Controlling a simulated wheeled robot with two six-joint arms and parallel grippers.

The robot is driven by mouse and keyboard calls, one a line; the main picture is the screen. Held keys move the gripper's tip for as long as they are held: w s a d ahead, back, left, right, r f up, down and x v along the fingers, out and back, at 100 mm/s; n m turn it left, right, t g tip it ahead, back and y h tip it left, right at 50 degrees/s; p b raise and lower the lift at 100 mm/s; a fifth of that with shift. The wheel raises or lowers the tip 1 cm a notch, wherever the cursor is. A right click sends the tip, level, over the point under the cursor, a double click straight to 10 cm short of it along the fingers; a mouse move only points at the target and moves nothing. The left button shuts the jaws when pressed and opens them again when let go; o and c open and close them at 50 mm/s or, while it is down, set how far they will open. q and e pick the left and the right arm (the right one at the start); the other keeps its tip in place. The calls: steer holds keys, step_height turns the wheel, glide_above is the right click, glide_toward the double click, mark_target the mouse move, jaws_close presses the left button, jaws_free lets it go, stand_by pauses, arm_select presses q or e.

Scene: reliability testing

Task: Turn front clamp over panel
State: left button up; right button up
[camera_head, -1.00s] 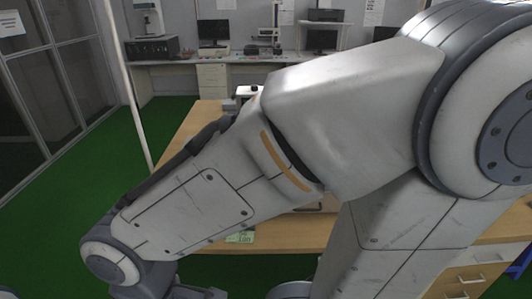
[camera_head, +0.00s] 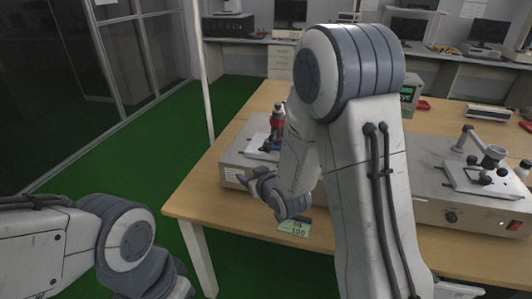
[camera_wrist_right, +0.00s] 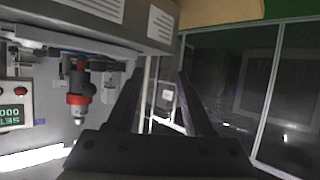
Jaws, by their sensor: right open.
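The left test device (camera_head: 232,165) is a grey box with a white panel (camera_head: 262,150) and dark clamp parts (camera_head: 270,146) on top, below a red-and-black upright part (camera_head: 278,118). My arm partly hides it, and I cannot tell which part is the front clamp. My right gripper (camera_head: 262,188) is at the front of this device, apart from the panel. In the right wrist view its fingers (camera_wrist_right: 160,75) are open with nothing visible between them. The red-and-black part (camera_wrist_right: 78,95) shows left of the fingers there. My left arm is at lower left, its gripper out of frame.
A second device (camera_head: 430,200) with a white panel (camera_head: 475,178) and a lever clamp stands at the table's right. A green-and-white label (camera_head: 294,228) lies on the wooden table (camera_head: 200,190) near its front edge. A white pole (camera_head: 200,75) stands at the left.

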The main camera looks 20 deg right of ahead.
mark_target(269, 147)
steer(key=w+d+m+t+h+b, duration=0.2)
steer(key=d+t, duration=0.3)
steer(key=d, duration=0.5)
steer(key=w+p, duration=0.1)
steer(key=w, duration=0.4)
steer(key=w+p, duration=0.1)
steer(key=w, duration=0.3)
steer(key=shift+w+f, duration=0.2)
steer(key=shift+w, duration=0.2)
arm_select(q)
steer(key=shift+f, duration=0.25)
arm_select(e)
jaws_close()
